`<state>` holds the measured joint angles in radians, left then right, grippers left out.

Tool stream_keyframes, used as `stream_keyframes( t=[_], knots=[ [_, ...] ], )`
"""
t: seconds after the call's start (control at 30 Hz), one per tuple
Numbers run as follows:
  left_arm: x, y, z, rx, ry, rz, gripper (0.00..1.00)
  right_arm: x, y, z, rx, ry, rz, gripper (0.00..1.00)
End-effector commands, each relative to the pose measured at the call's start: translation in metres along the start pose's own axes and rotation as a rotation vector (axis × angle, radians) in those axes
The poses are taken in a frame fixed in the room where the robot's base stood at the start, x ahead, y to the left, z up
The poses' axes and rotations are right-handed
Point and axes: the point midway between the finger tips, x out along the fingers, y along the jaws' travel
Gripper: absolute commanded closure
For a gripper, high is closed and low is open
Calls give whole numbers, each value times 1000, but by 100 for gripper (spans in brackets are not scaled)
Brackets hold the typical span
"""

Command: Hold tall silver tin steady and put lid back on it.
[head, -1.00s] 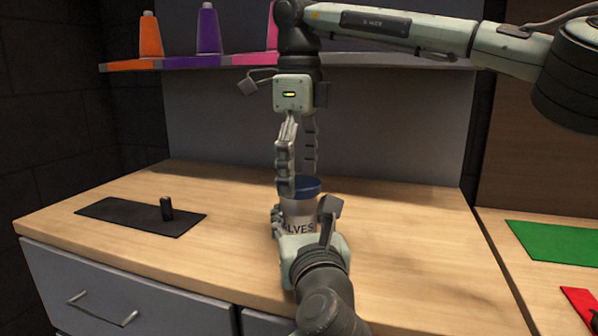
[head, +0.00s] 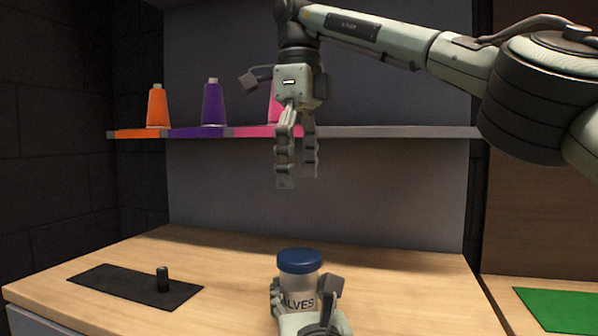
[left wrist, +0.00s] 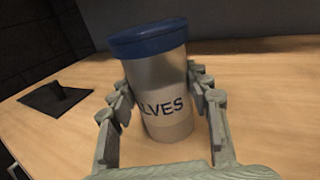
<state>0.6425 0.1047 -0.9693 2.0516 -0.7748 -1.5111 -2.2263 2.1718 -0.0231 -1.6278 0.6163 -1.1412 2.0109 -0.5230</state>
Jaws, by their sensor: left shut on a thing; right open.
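The tall silver tin (head: 299,286) stands upright on the wooden counter, with dark lettering ending in "LVES" on its side. The blue lid (head: 300,261) sits on top of the tin. In the left wrist view the lid (left wrist: 147,38) covers the top of the tin (left wrist: 163,100) and looks about level with its rim. My left gripper (head: 307,298) is shut around the tin's body, one finger on each side; it also shows in the left wrist view (left wrist: 160,105). My right gripper (head: 297,182) is open and empty, well above the lid, fingers pointing down.
A black mat (head: 125,287) with a small black upright object (head: 162,279) lies at left. A shelf behind holds orange (head: 157,106), purple (head: 213,103) and pink (head: 274,103) cones. A green mat (head: 562,312) lies at right. The counter right of the tin is clear.

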Motion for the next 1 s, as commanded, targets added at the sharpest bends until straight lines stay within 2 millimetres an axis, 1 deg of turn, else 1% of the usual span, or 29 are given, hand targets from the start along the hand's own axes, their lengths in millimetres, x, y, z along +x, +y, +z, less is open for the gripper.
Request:
stream_keyframes(
  t=[0.17,0.2,0.37,0.63,0.77,0.87,1.0],
  knots=[
    [0,0,0,0,0,0,100,0,0,0,0,0,0,14],
    [0,0,0,0,0,0,47,0,0,0,0,0,0,14],
    [0,0,0,0,0,0,28,0,0,0,0,0,0,14],
    [0,0,0,0,0,0,28,0,0,0,0,0,0,14],
    [-7,-1,0,-1,-1,-2,28,1,0,0,0,0,0,14],
    [-22,-1,0,-1,1,-4,28,1,0,0,0,0,0,14],
    [-52,-1,0,-3,2,-4,28,0,0,0,0,0,0,14]
  ],
)
